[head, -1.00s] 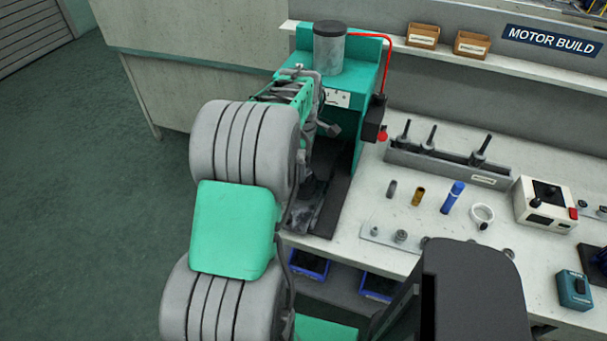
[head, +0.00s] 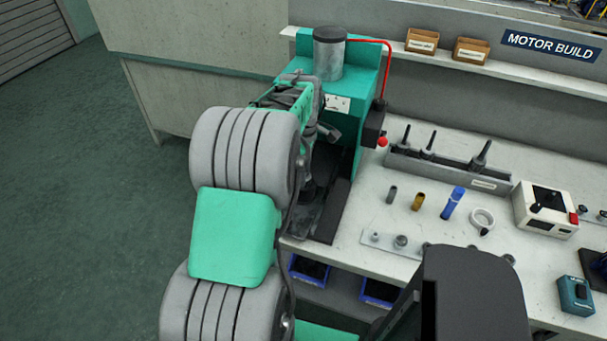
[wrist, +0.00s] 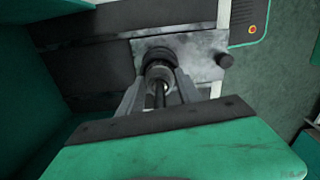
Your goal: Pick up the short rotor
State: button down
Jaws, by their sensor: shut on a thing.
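In the wrist view my gripper (wrist: 160,90) is shut on a narrow shaft, a rotor by its look (wrist: 159,76), with a dark round collar at its far end. The collar is over the grey metal plate of the press; I cannot tell whether it touches. The rotor's length is hard to judge, as the jaws hide part of it. In the head view my arm mostly hides the gripper in front of the green press (head: 365,75). Three dark rotors (head: 403,138), (head: 428,142), (head: 480,156) stand upright in the grey rack (head: 445,174), with a wider gap before the right one.
A control box (head: 545,211) is at right. Blue bins (head: 309,268) sit below.

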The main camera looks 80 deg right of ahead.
jog(key=shift+d+r, duration=0.1)
jog(key=shift+r, duration=0.3)
notch_tip(320, 180, up, 2)
jog(key=shift+r, duration=0.1)
jog(key=s+a+r+b, duration=0.3)
jog(key=s+a+r, duration=0.3)
jog(key=a+r, duration=0.4)
jog(key=a, duration=0.3)
jog(key=shift+w, duration=0.15)
